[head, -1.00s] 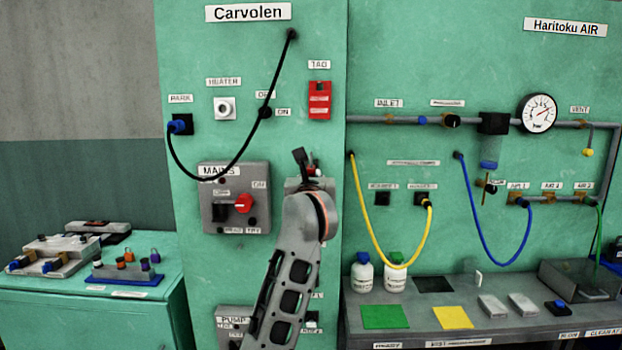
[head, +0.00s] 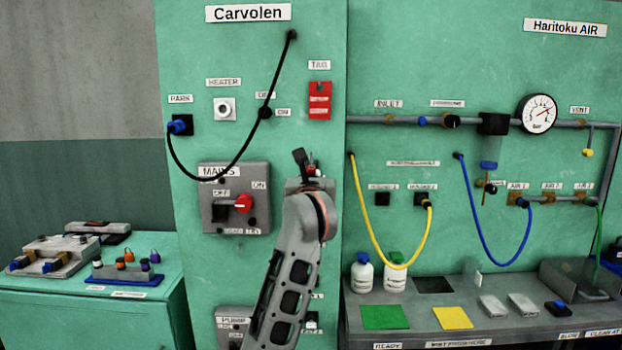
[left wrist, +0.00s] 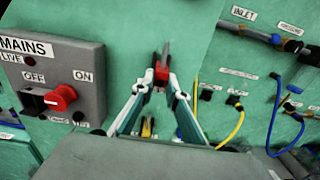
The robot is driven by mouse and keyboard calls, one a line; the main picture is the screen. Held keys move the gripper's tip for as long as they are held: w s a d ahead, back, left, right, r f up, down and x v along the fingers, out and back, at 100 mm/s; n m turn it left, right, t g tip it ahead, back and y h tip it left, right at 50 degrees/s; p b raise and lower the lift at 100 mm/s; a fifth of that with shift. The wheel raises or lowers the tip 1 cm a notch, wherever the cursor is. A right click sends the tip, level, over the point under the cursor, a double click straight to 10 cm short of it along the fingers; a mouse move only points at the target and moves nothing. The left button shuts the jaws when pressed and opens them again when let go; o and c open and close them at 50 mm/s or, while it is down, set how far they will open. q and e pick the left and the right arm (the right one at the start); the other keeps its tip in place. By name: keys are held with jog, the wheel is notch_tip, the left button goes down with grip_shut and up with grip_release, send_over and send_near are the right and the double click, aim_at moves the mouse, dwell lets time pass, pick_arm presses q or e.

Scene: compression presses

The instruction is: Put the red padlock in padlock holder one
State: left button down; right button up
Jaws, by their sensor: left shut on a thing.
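My left gripper (left wrist: 161,86) is shut on the red padlock (left wrist: 162,74) in the left wrist view. The padlock's grey shackle points up between the fingertips, in front of the green panel. In the head view my left arm hides most of the gripper; a small bit of red (head: 312,170) shows above the wrist. My right gripper is not in view.
The MAINS box (head: 236,222) with its red knob (head: 243,203) sticks out left of my gripper. A black cable (head: 205,178) hangs above it. A grey block (head: 55,250) stands on the left bench (head: 150,310). Yellow (head: 365,215) and blue hoses hang at right.

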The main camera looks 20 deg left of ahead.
aim_at(311, 174)
pick_arm(q)
jog(key=shift+b+x, duration=0.3)
jog(key=shift+x, duration=1.5)
jog(key=c, duration=1.9)
grip_release()
jog(key=v, duration=1.2)
jog(key=shift+r, duration=0.1)
